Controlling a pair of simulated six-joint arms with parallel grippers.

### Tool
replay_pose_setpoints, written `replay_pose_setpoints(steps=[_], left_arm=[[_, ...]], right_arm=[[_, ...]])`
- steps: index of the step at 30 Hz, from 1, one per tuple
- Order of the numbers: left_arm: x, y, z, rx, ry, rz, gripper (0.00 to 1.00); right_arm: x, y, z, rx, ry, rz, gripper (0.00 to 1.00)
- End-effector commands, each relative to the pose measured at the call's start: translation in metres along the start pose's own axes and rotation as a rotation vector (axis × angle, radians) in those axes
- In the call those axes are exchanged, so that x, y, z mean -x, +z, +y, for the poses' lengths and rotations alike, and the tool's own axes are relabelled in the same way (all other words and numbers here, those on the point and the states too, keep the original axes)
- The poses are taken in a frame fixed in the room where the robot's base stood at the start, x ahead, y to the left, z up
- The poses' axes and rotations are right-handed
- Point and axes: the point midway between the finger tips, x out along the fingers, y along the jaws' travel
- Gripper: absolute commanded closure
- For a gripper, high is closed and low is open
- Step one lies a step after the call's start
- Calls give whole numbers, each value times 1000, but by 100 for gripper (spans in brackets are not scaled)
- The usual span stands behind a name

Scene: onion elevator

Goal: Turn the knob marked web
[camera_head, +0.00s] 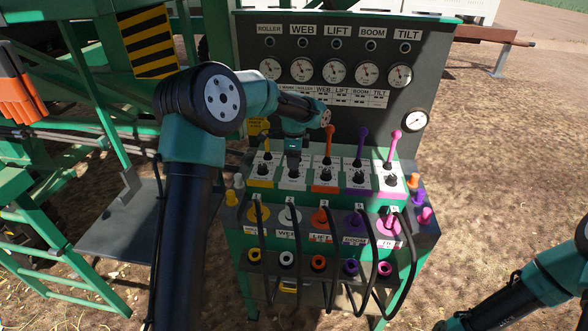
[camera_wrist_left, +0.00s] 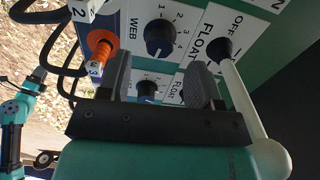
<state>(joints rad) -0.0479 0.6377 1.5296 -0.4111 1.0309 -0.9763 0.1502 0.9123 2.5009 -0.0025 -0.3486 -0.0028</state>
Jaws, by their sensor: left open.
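The knob marked web (camera_wrist_left: 160,38) is black and round, with a number scale beside it, in the left wrist view. It lies just beyond the fingertips, in line with the gap between them. My left gripper (camera_wrist_left: 158,66) is open and empty, its two dark fingers apart. A second black knob (camera_wrist_left: 148,89) by a FLOAT label shows between the fingers. My right gripper is out of view.
A white lever (camera_wrist_left: 245,100) stands close to the right of the left gripper. Orange (camera_head: 329,145), purple (camera_head: 361,147) and pink levers (camera_head: 394,146) rise to its right. Black hoses (camera_head: 297,255) loop below. A gauge board (camera_head: 335,100) stands behind.

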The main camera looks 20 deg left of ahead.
Motion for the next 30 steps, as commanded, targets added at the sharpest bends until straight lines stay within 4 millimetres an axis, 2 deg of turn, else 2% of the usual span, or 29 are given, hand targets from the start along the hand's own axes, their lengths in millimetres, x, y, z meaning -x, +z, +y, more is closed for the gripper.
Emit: replay_pose_setpoints(steps=[3,9,20,30], left_arm=[[-20,0,1,1,3,0,41],[-42,0,0,0,1,-1,41],[-48,0,0,0,0,0,41],[-47,0,0,0,0,0,72]], right_arm=[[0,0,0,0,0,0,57],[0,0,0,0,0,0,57],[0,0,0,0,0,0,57],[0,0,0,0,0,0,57]])
